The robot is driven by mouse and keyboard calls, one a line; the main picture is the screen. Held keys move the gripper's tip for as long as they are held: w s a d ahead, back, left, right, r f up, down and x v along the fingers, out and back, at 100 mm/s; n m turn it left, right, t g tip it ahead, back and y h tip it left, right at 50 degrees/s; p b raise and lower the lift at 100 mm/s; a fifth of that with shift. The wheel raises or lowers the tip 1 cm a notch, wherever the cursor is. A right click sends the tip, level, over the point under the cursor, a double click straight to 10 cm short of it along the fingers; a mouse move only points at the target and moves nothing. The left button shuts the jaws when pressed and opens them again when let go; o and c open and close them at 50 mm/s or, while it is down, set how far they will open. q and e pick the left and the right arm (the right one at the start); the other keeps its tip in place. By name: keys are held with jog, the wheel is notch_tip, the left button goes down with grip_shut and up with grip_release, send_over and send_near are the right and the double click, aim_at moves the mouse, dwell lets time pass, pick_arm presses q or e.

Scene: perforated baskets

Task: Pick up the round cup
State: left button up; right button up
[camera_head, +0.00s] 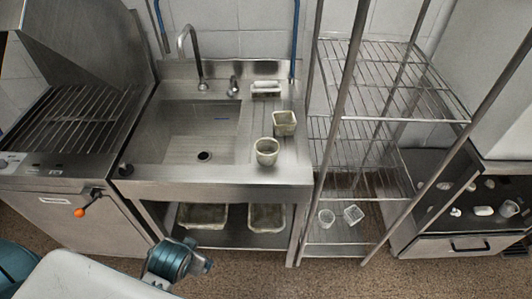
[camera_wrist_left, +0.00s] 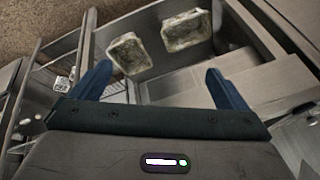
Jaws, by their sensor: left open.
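A round pale cup (camera_head: 266,152) stands upright on the steel counter right of the sink, in the head view. A square pale cup (camera_head: 284,123) stands just behind it. A smaller round white container (camera_head: 326,217) is on the rack's lowest shelf, beside a square white one (camera_head: 353,214). My left gripper (camera_wrist_left: 162,86) is open and empty in the left wrist view, its two blue fingers wide apart. A teal part of my arm shows low in the head view, in front of the sink unit and well below the round cup. My right gripper is not in view.
Two trays (camera_head: 203,216) (camera_head: 267,217) sit on the shelf under the sink; they also show in the left wrist view (camera_wrist_left: 127,54) (camera_wrist_left: 186,30). A wire rack (camera_head: 375,95) with upright posts stands right of the counter. A grill (camera_head: 75,118) is at the left.

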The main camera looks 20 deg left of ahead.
pick_arm(q)
jog(key=w+a+r+m+t+y, duration=0.25)
jog(key=w+r+m+t, duration=0.25)
jog(key=w+m, duration=0.25)
jog(key=w+a+r+m+t+y, duration=0.2)
jog(key=w+r+m+t+y, duration=0.25)
jog(key=w+r+m, duration=0.35)
jog(key=m+t+h, duration=0.4)
jog(key=m+h, duration=0.7)
jog(key=m, duration=0.9)
send_near(261, 157)
jog(key=w, duration=0.3)
jog(key=shift+r+n, duration=0.2)
jog(key=shift+n, duration=0.05)
jog(key=w, duration=0.4)
jog(key=shift+w+d+f, duration=0.1)
jog(key=shift+w+d, duration=0.3)
jog(key=shift+w+d+f, duration=0.1)
jog(key=shift+w+d, duration=0.1)
jog(key=shift+w, duration=0.8)
jog(key=shift+w+d, duration=0.15)
jog(key=shift+w, duration=0.85)
jog(key=shift+w+d, duration=0.2)
jog(key=shift+w, duration=0.8)
jog(key=shift+s, duration=0.1)
jog(key=shift+c, duration=0.5)
jog(key=c, duration=0.9)
